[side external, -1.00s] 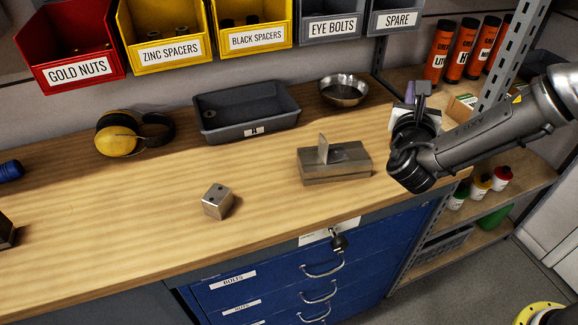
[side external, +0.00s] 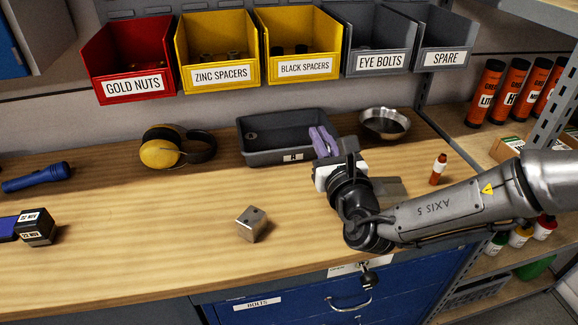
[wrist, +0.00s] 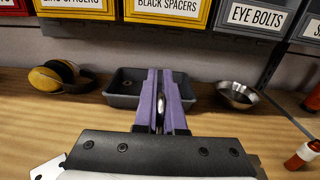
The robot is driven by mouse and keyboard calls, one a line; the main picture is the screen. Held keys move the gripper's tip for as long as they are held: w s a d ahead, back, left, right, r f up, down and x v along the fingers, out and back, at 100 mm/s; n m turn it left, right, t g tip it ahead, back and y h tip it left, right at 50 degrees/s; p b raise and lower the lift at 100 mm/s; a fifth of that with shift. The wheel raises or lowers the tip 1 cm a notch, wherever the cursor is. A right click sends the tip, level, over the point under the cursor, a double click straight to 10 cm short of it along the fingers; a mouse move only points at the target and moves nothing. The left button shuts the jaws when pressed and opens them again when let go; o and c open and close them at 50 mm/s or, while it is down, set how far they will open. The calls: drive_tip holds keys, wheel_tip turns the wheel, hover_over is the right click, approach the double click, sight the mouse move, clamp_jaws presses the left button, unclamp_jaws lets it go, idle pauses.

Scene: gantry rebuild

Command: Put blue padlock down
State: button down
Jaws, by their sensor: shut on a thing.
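My gripper (side external: 322,138) has purple fingers and reaches over the bench toward the grey tray. In the wrist view its fingers (wrist: 162,88) are nearly closed, with a shiny silver rounded piece (wrist: 160,108) between them. This piece fits the metal part of the padlock. No blue body shows in either view; the fingers and wrist hide the rest. The gripper overlaps the tray's right end in the side view, and I cannot tell its exact height over the bench.
A grey tray (side external: 250,155) and metal bowl (side external: 385,123) stand at the back. Yellow ear defenders (side external: 160,153) lie left. A metal block (side external: 251,223) stands in front; a grey metal piece (side external: 388,187) is partly behind my wrist. An orange bottle (side external: 438,169) stands right.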

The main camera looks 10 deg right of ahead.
drive_tip(key=w+a+f, duration=0.1)
drive_tip(key=w+f, duration=0.1)
drive_tip(key=w+a+f, duration=0.2)
drive_tip(key=f, duration=0.1)
drive_tip(key=w+a+f, duration=0.1)
drive_tip(key=w+f, duration=0.1)
drive_tip(key=w, duration=0.1)
drive_tip(key=shift+w+a+f, duration=0.1)
drive_tip(key=shift+a+f, duration=0.05)
drive_tip(key=shift+a, duration=0.05)
drive_tip(key=shift+f, duration=1.55)
drive_tip(key=shift+f, duration=0.1)
drive_tip(key=c, duration=1)
unclamp_jaws()
drive_tip(key=shift+f, duration=0.1)
